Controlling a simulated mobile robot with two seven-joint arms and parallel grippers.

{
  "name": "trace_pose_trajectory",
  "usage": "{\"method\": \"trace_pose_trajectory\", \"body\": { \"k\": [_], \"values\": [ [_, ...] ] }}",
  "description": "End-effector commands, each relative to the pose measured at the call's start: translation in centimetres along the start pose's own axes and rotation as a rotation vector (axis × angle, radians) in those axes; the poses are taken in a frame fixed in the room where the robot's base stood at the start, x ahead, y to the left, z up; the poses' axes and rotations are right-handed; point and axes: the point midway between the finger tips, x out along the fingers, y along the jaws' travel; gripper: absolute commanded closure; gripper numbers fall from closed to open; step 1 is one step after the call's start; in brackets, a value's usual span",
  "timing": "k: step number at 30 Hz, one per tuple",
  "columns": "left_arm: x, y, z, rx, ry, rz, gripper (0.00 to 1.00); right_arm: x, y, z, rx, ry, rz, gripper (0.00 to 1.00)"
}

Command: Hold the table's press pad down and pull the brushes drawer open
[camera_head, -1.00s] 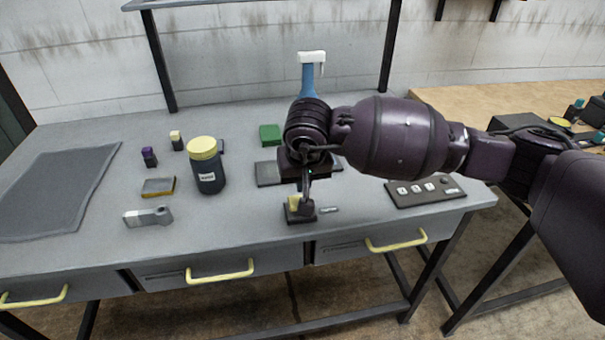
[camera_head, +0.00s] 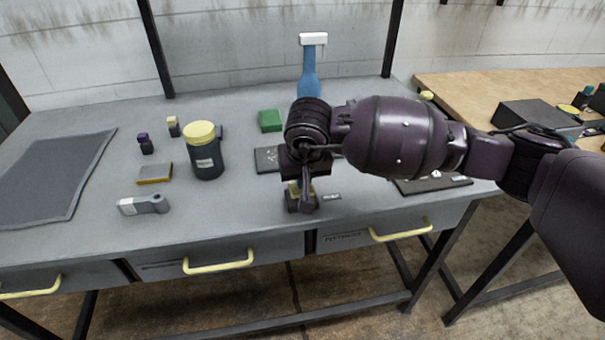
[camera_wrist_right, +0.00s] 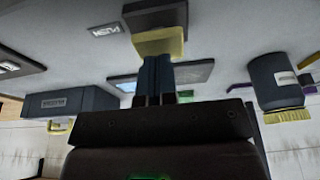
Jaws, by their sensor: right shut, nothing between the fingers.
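The press pad (camera_head: 294,188) is a small yellow block on a dark base (camera_head: 300,205) near the table's front edge. My right gripper (camera_head: 304,192) points down at it, shut and empty, and partly hides it. In the right wrist view the fingertips (camera_wrist_right: 158,58) meet the yellow pad (camera_wrist_right: 158,42) in the picture; I cannot tell whether they press it. Three drawers show shut along the front, with yellow handles: left (camera_head: 30,288), middle (camera_head: 220,262), right (camera_head: 400,231). Their labels are too small to read surely, so I cannot tell which is the brushes drawer. My left gripper is not in view.
Space before the drawers looks clear.

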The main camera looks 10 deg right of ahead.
Motion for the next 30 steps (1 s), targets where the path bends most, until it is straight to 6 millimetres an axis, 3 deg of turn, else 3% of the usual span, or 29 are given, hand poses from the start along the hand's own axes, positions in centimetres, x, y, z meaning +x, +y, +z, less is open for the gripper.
{"method": "trace_pose_trajectory", "body": {
  "k": [30],
  "values": [
    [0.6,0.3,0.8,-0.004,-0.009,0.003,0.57,1.7,0.0,0.3,0.001,0.000,0.001,1.00]
  ]
}}
